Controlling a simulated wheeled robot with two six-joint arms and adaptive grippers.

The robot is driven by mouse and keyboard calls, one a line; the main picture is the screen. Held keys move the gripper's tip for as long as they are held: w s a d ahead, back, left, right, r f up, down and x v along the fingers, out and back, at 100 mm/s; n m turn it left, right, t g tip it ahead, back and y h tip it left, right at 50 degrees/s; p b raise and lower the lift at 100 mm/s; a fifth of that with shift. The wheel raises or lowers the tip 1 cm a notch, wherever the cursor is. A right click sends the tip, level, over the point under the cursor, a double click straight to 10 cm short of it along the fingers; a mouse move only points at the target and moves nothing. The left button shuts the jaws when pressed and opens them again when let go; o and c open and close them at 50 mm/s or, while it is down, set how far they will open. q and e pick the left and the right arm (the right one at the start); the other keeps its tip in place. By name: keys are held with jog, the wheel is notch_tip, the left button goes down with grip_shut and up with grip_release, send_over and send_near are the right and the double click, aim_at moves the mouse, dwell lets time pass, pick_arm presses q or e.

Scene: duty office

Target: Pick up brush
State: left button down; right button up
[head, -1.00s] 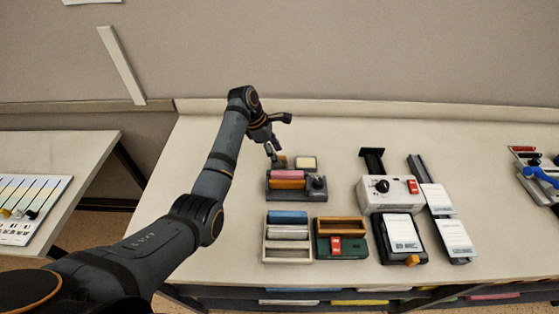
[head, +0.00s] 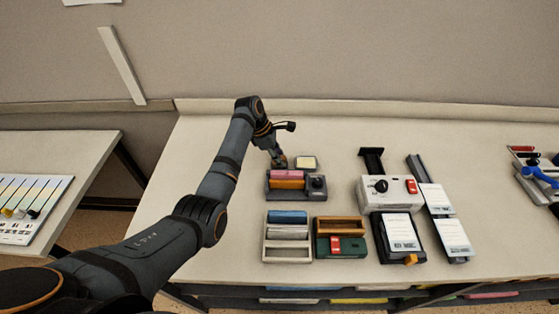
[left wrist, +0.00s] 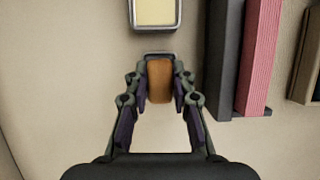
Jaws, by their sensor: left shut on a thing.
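The brush (left wrist: 160,82) appears in the left wrist view as a small orange-brown block with a dark far edge. My left gripper (left wrist: 161,84) is shut on it, with one finger along each side. In the head view my left gripper (head: 279,161) is low over the table, behind the dark tray with pink and orange blocks. There the gripper mostly hides the brush. I cannot tell whether the brush touches the table. My right gripper is not in view.
The dark tray (head: 283,196) stands close in front. A white box with a black knob (head: 391,191) stands further right. The table behind the gripper is clear.

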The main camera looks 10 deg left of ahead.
pick_arm(q)
notch_tip(320, 180, up, 10)
jog(key=shift+r+b, duration=0.1)
jog(key=shift+b, duration=0.7)
jog(key=c, duration=1.7)
grip_release()
jog(key=shift+c, duration=0.2)
grip_shut()
